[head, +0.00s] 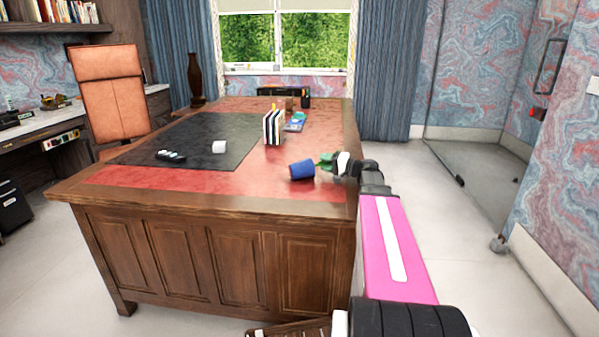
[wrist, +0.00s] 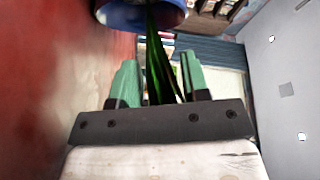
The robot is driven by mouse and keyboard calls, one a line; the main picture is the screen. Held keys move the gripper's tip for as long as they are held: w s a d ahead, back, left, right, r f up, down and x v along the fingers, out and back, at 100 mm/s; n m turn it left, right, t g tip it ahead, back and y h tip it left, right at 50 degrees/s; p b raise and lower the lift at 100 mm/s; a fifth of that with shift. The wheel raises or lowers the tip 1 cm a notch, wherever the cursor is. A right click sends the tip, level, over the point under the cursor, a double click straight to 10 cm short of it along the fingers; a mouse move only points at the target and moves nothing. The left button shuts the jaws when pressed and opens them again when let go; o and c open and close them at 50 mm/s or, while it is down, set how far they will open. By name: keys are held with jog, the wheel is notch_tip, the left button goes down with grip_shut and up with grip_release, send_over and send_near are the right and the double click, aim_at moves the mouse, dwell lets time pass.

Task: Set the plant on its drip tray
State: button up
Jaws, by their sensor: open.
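The plant has a blue pot (head: 302,170) that lies on its side on the red leather near the desk's right edge, its leaves toward my gripper. In the wrist view the blue pot (wrist: 143,14) shows at the top, with its dark green leaves (wrist: 158,62) running down between my fingers. My gripper (wrist: 160,75) is open, one green finger on each side of the leaves. Whether a finger touches them I cannot tell. In the head view my gripper (head: 329,163) is just right of the pot. I cannot pick out the drip tray for sure.
A black desk mat (head: 190,132) bears a white cylinder (head: 219,147) and a dark handset-like item (head: 171,156). An upright file holder (head: 273,127) and small teal and blue items (head: 296,121) stand behind the pot. The red leather left of the pot is clear.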

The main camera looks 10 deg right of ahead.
grip_shut()
jog(key=shift+r, duration=0.1)
